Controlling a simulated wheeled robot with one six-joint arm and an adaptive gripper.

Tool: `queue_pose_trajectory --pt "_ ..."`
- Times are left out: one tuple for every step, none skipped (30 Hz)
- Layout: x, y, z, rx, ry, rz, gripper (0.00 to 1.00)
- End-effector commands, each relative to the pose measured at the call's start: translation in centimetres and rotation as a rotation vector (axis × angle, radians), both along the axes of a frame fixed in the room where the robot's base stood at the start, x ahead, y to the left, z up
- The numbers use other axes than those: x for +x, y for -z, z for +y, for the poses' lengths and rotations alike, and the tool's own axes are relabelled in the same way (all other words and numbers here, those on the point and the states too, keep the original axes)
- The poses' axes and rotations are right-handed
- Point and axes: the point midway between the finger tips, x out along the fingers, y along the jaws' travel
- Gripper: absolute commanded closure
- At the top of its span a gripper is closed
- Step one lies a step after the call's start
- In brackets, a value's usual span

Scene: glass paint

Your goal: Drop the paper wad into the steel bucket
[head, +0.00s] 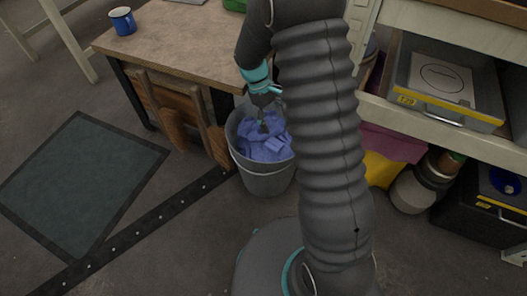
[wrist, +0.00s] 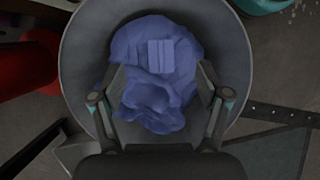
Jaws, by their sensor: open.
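The grey steel bucket (head: 264,184) stands on the floor beside the wooden table, and its round rim and wall surround the wrist view (wrist: 75,62). Blue crumpled material (head: 258,150) lies inside it. In the wrist view this crumpled mass (wrist: 150,97) has a small, lighter, ribbed rectangular patch (wrist: 160,56) on top. I cannot make out a separate paper wad. My gripper (head: 264,122) points down over the bucket's mouth. In the wrist view its open fingers (wrist: 161,76) stand on either side of the blue mass. Whether they touch it I cannot tell.
The wooden table (head: 180,38) with a blue mug (head: 122,21) is close behind the bucket. Shelving (head: 440,113) with trays stands at the right. A yellow and purple container (head: 385,160) is right of my arm. A dark mat (head: 75,180) lies on open floor at the left.

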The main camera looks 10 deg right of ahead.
Motion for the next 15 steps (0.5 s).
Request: queue_pose_trajectory --pt "0.4 -1.0 0.3 0.001 -0.001 -0.005 0.24" --pt "0.5 -1.6 0.4 0.001 -0.001 -0.003 0.24" --pt "0.8 -2.3 0.6 0.001 -0.001 -0.004 0.24" --pt "1.0 -2.8 0.8 0.001 0.0 -0.003 0.24" --pt "1.1 -3.3 0.9 0.002 0.0 -0.004 0.24" --pt "1.3 -4.0 1.1 0.001 0.0 -0.003 0.24" --pt "1.4 -4.4 1.2 0.001 0.0 -0.003 0.24" --pt "1.5 -4.7 1.3 0.001 0.0 -0.002 0.24" --pt "1.7 -5.2 1.5 0.001 0.0 -0.002 0.24" --pt "1.8 -5.5 1.5 0.001 0.0 -0.002 0.24" --pt "1.9 -5.8 1.6 0.001 0.0 -0.002 0.24" --pt "1.9 -6.1 1.7 0.001 0.0 -0.001 0.24" --pt "2.0 -6.3 1.7 0.001 0.0 -0.001 0.24" --pt "2.0 -6.4 1.8 0.001 0.0 -0.001 0.24" --pt "2.1 -6.6 1.8 0.001 0.0 -0.001 0.24"
